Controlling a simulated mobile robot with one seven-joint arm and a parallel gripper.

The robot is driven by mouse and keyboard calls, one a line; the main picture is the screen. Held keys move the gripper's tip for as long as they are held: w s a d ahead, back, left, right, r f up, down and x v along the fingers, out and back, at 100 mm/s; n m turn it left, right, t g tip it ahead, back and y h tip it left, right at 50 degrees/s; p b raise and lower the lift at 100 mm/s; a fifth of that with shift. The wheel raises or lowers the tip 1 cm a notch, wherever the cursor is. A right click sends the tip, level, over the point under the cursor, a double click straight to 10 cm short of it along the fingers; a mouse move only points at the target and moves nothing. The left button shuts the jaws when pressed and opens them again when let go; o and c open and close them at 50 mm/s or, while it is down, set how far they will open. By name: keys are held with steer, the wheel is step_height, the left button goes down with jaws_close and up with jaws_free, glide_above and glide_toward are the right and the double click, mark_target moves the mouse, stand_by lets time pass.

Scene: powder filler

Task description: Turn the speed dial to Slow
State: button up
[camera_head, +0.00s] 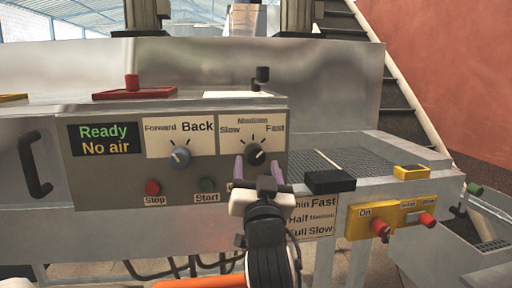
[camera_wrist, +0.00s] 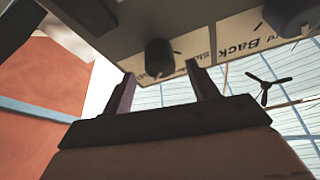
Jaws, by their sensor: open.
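The speed dial (camera_head: 255,154) is a dark round knob on the grey control panel, under a white label reading Slow at left, Medium on top and Fast at right. Its pointer direction is too small to tell surely. My gripper (camera_head: 257,165) is open just in front of and below this dial, with one purple-grey finger to each side in the picture. In the wrist view the dark dial (camera_wrist: 160,56) shows beyond and between the tips of my open gripper (camera_wrist: 160,72). I see no clear contact.
The Forward/Back dial (camera_head: 180,157) is left of the speed dial. A red Stop button (camera_head: 153,187) and a green Start button (camera_head: 207,185) sit below. The display (camera_head: 104,139) reads Ready, No air. A black block (camera_head: 330,182) juts out to the right of my gripper.

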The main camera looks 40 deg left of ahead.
mark_target(256, 159)
steer(key=shift+p+x, duration=0.35)
steer(key=shift+x, duration=1.5)
steer(key=c, duration=1)
